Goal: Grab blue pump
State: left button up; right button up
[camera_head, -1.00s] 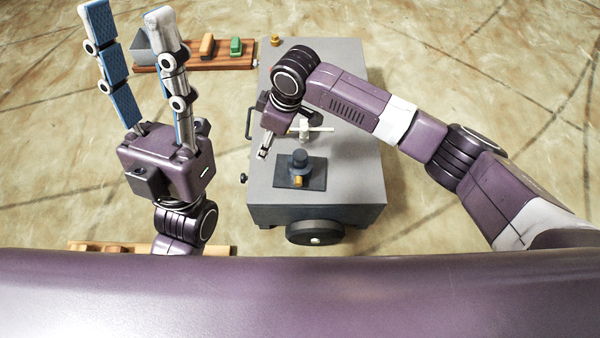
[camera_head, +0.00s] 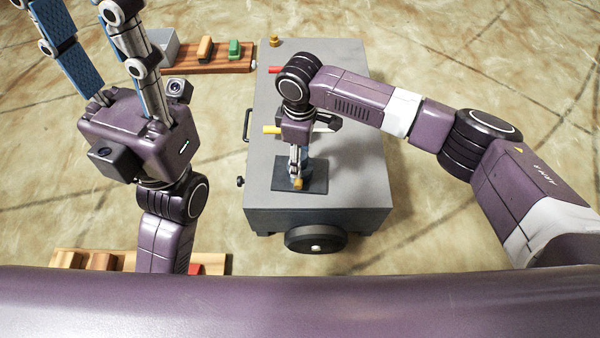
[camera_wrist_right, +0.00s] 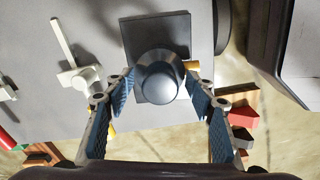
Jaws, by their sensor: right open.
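The blue pump (camera_wrist_right: 158,75) shows in the right wrist view as a dark blue-grey rounded knob on a dark square plate (camera_wrist_right: 203,30). In the head view the pump (camera_head: 305,160) is mostly hidden behind my right gripper (camera_head: 297,168), on the plate near the cart's front end. My right gripper (camera_wrist_right: 158,88) is open, with one finger on each side of the pump in the wrist view. I cannot tell whether the fingers touch it. My left gripper (camera_head: 80,15) is open and empty at the upper left, well away from the pump.
The grey wheeled cart (camera_head: 265,200) bears the plate. A white valve with a bar handle (camera_wrist_right: 84,77) stands beside the plate. Wooden trays with coloured blocks lie on the floor, one behind (camera_head: 217,69) and one at front left (camera_head: 125,258).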

jog(key=shift+f, duration=0.15)
jog(key=shift+c, duration=0.4)
grip_shut()
